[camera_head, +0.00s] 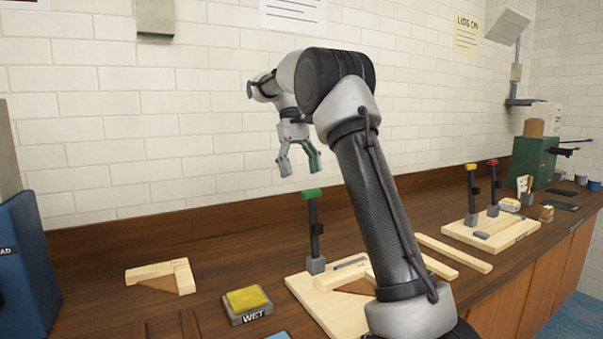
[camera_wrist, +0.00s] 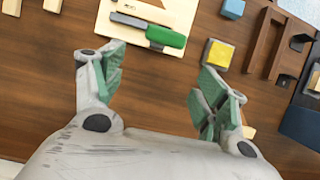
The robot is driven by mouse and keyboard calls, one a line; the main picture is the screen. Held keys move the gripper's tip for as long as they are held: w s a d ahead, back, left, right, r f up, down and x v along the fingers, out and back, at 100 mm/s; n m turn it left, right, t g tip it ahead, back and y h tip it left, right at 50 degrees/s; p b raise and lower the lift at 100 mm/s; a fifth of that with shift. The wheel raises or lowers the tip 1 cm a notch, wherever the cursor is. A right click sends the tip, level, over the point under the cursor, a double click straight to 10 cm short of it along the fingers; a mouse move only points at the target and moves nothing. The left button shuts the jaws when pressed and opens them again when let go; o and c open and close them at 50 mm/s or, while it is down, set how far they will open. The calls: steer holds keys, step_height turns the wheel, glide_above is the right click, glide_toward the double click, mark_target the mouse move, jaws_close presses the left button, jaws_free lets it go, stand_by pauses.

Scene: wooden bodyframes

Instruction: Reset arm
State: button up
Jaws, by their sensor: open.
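My gripper (camera_head: 299,165) is raised well above the workbench, in front of the tiled wall. Its two green-padded fingers are spread apart and hold nothing. The wrist view also shows my gripper (camera_wrist: 160,95) open, with bare brown bench top between the fingertips. My arm crosses the middle of the head view and hides part of the bench. Below my gripper stands a green-topped clamp (camera_head: 313,225) on a pale wooden board (camera_head: 340,314). The same green clamp handle (camera_wrist: 166,38) shows near the top of the wrist view.
A wooden corner piece (camera_head: 160,273) lies at left. A yellow sponge in a tray (camera_head: 246,302) marked WET sits near it. Another board (camera_head: 490,232) with red and yellow clamps stands at right. A blue box (camera_head: 28,265) stands at far left. The air around my gripper is clear.

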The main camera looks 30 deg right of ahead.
steer(key=s+a+r+t, duration=0.2)
steer(key=s+t, duration=0.3)
steer(key=s, duration=1.3)
steer(key=s+f+t, duration=0.4)
steer(key=s+f, duration=0.6)
steer(key=s, duration=0.3)
steer(key=shift+s+a, duration=0.25)
steer(key=shift+s, duration=0.05)
